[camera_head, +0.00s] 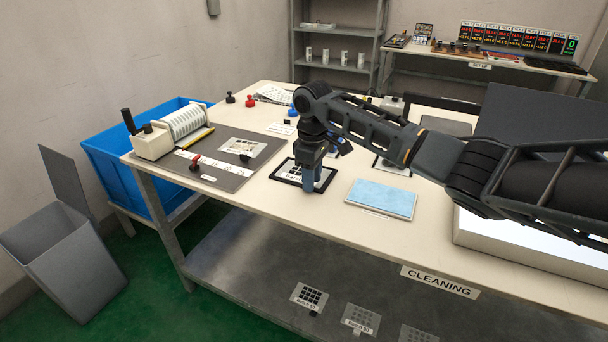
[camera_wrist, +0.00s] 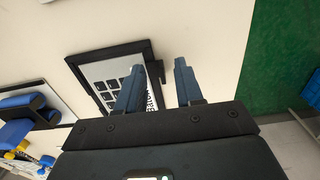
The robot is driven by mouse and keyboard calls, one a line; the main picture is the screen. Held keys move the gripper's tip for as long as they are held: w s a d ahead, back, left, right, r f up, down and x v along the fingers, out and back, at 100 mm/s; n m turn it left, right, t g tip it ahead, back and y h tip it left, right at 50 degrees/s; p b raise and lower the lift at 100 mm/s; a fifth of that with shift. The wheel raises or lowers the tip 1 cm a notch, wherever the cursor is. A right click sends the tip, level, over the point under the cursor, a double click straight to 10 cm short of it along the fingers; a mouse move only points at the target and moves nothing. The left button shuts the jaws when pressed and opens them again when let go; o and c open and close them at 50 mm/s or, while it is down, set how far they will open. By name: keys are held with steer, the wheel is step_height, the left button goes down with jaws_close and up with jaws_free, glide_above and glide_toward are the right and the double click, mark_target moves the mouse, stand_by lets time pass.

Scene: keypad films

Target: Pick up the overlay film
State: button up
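A film sheet printed with a grid of black keys (camera_wrist: 108,78) lies in a black frame (camera_wrist: 76,72) on the table. In the head view the black frame (camera_head: 284,178) is partly hidden by my gripper (camera_head: 309,187), which points down over it. In the wrist view my gripper (camera_wrist: 160,68) has its two blue-grey fingers apart, with no film seen between them. The left finger covers part of the sheet; the right finger is over bare table beside the frame. I cannot tell the height of the fingertips above the table.
A light blue pad (camera_head: 381,198) lies right of the frame. A grey mat (camera_head: 222,178) at left holds another printed sheet (camera_head: 241,147) and a roller device (camera_head: 168,133). More printed sheets (camera_head: 310,297) lie on the lower shelf. A blue bin (camera_head: 108,146) stands at the left.

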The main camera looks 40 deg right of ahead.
steer(key=shift+f, duration=0.8)
steer(key=shift+c, duration=0.2)
jaws_close()
